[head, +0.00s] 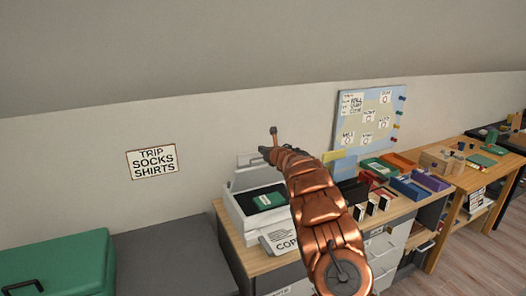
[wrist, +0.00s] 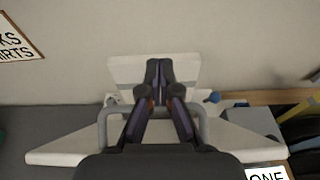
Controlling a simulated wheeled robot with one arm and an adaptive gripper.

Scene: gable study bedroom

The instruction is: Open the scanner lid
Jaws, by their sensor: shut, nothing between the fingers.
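The white scanner (head: 238,212) stands on the left end of the wooden desk. Its pale lid (head: 250,174) is raised, standing up at the back. The dark glass is uncovered, with a green booklet (head: 270,200) on it. My gripper (head: 272,132) is above and near the lid's upper right; I cannot tell whether it touches. In the wrist view my gripper (wrist: 159,70) is shut and empty, its fingertips in front of a white panel (wrist: 122,70). A grey bar (wrist: 103,128) shows beside the fingers. My arm hides the scanner's right side in the head view.
Folders (head: 343,167), coloured trays (head: 378,168) and small boxes fill the desk to the right. A green case (head: 60,262) lies at lower left. The sloped ceiling is close above.

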